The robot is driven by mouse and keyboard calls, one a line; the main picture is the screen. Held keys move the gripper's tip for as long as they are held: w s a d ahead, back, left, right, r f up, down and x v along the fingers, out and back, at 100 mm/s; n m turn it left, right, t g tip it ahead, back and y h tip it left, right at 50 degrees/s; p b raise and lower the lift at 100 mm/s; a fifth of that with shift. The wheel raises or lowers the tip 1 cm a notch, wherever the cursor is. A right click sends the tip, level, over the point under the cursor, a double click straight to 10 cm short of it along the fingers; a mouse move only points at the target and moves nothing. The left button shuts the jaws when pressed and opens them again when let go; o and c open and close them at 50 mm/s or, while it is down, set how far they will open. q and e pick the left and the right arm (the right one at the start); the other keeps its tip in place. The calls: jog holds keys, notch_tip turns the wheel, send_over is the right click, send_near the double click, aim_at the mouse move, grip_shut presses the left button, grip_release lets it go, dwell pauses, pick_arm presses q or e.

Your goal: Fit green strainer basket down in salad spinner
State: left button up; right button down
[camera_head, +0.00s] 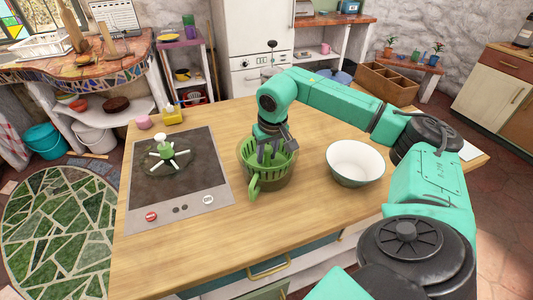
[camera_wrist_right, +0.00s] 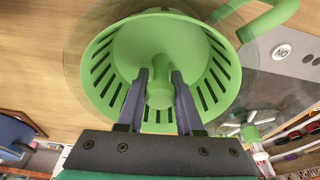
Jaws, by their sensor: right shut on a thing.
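The green strainer basket (camera_wrist_right: 110,85) has slotted walls and a central post (camera_wrist_right: 160,92). My right gripper (camera_wrist_right: 160,76) has one finger on each side of that post and is shut on it. In the head view the basket (camera_head: 250,152) is below my right gripper (camera_head: 269,152), at the mouth of the salad spinner (camera_head: 280,182). The spinner is a see-through bowl with a green handle (camera_head: 254,186). In the wrist view its clear rim surrounds the basket. I cannot tell whether the basket touches the bottom. My left gripper is not in view.
A white bowl (camera_head: 354,163) stands right of the spinner. A cooktop (camera_head: 178,198) with a green-and-white thing (camera_head: 165,153) on it lies to the left. A pink cup (camera_head: 143,122) and a yellow box (camera_head: 169,116) stand behind it. The front counter is clear.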

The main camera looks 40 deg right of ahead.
jog(key=shift+s+b+x, duration=0.15)
jog(key=shift+b+x, duration=0.35)
jog(key=shift+x, duration=0.2)
jog(key=shift+s+b+x, duration=0.15)
jog(key=shift+b+x, duration=0.35)
jog(key=shift+x, duration=0.15)
dwell(0.5)
jog(key=shift+c, duration=2.4)
grip_release()
jog(key=v, duration=1.4)
jog(key=shift+r, duration=0.25)
jog(key=shift+a, duration=0.1)
